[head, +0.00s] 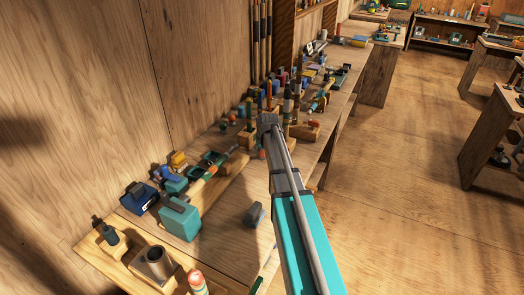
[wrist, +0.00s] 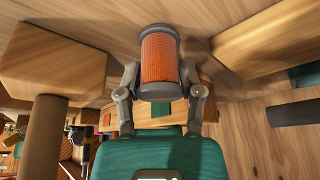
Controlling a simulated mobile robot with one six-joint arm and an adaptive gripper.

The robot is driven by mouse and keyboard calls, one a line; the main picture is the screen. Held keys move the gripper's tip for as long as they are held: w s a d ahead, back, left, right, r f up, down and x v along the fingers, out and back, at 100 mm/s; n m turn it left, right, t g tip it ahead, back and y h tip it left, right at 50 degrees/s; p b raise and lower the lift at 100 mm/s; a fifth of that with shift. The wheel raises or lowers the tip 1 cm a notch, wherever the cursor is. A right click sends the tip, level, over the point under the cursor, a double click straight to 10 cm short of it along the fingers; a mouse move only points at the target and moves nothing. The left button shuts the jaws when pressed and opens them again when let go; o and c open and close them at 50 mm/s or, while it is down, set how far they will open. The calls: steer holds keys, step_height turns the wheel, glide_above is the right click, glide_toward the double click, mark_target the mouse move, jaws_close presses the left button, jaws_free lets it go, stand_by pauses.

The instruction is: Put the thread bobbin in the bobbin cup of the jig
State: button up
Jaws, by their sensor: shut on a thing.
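The thread bobbin (wrist: 160,62), orange thread between dark grey flanges, stands between the two fingers of my gripper (wrist: 159,78) in the wrist view. The gripper is shut on it, one finger at each side. In the head view my gripper (head: 268,120) is over the bench among the crowded tackle, and I cannot clearly make out the bobbin there. I cannot tell whether the bobbin touches anything below. A grey metal cup (head: 155,262) in a wooden block at the lower left of the head view may be the jig's bobbin cup, well apart from my gripper.
A teal box (head: 180,218) and a small dark grey block (head: 254,214) are on the bench, left of my arm. Upright coloured floats and rods crowd around the gripper. A wooden wall (head: 90,110) borders the bench. Wooden blocks (wrist: 265,38) flank the bobbin in the wrist view.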

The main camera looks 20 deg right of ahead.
steer(key=shift+r, duration=0.15)
step_height(320, 180, up, 10)
steer(key=p, duration=1)
steer(key=shift+f, duration=0.2)
steer(key=shift+a, duration=0.1)
stand_by(0.3)
